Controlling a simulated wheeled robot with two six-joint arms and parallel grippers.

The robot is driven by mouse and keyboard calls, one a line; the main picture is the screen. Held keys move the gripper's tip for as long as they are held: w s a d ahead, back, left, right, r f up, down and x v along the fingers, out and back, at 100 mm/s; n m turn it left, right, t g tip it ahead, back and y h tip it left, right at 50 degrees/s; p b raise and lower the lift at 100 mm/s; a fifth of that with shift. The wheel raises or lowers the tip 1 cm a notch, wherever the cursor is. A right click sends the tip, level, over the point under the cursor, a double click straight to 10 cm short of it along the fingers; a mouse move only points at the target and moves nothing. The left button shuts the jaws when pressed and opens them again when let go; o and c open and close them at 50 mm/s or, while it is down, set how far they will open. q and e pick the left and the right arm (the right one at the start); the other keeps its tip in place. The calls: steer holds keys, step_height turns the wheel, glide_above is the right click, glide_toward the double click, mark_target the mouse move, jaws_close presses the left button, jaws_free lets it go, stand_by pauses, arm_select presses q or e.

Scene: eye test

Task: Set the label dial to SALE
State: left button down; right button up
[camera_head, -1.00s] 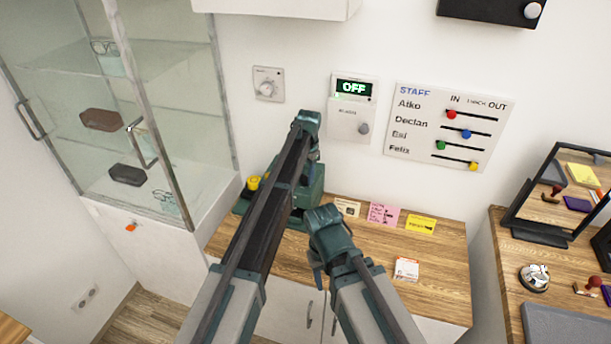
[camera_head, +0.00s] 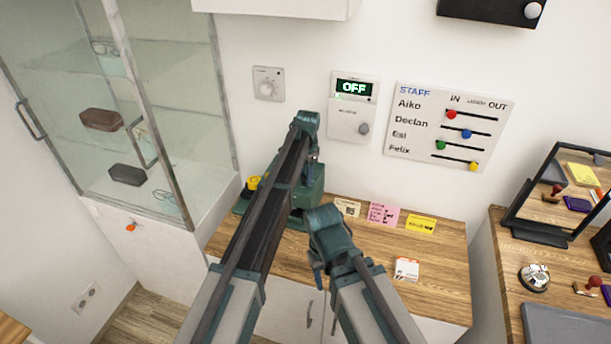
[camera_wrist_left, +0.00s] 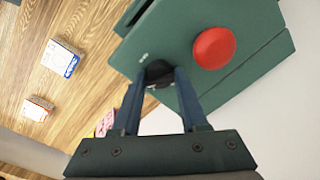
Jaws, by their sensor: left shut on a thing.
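A green machine (camera_head: 243,208) stands on the wooden counter, mostly hidden behind my left arm in the head view. In the left wrist view its green face (camera_wrist_left: 185,38) carries a round red button (camera_wrist_left: 214,48) and a small dark dial (camera_wrist_left: 159,70). My left gripper (camera_wrist_left: 161,82) is shut on the dial, with one finger at each side of it. Small white marks show beside the dial, too small to read, so its setting cannot be told.
Small cards, including a pink one (camera_head: 383,214), and a small white box (camera_head: 406,268) lie on the counter (camera_head: 440,285). A glass cabinet (camera_head: 140,200) stands left. A wall panel reads OFF (camera_head: 354,88). A staff board (camera_head: 448,127) hangs to its right.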

arm_select(q)
steer(key=shift+s+d, duration=0.1)
steer(key=shift+s, duration=0.1)
steer(key=shift+c, duration=2.3)
jaws_free()
steer(key=shift+w, duration=0.1)
steer(key=shift+r, duration=0.1)
step_height(320, 180, up, 14)
steer(key=p, duration=1.4)
steer(key=shift+s+d+f, duration=0.15)
steer(key=shift+s+f, duration=0.1)
steer(key=shift+s, duration=0.05)
